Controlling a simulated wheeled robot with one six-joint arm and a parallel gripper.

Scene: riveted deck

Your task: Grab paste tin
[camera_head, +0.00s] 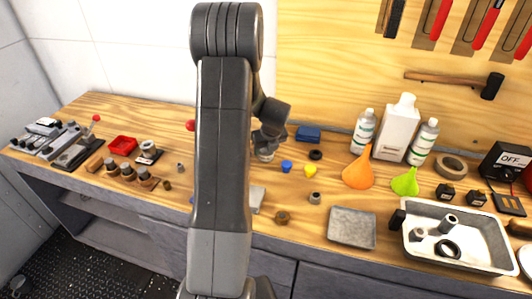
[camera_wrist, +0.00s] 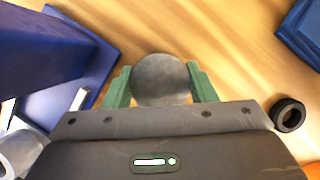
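The paste tin looks like a round grey tin (camera_wrist: 160,78) seen from above in the wrist view. My gripper (camera_wrist: 161,86) has one green finger on each side of it, with no gap showing on either side, so it looks shut on the tin. In the head view my gripper (camera_head: 269,138) is over the bench behind my arm, and the tin (camera_head: 265,155) shows just below it. The tin's lower part is hidden in the wrist view. I cannot tell whether it touches the bench.
A dark ring (camera_wrist: 288,114) lies to the right of my gripper in the wrist view. A blue block (camera_head: 308,134), a blue cup (camera_head: 287,166) and a yellow cup (camera_head: 311,171) are near it. White bottles (camera_head: 396,128) and funnels (camera_head: 358,175) stand further right, beside a white tray (camera_head: 487,266).

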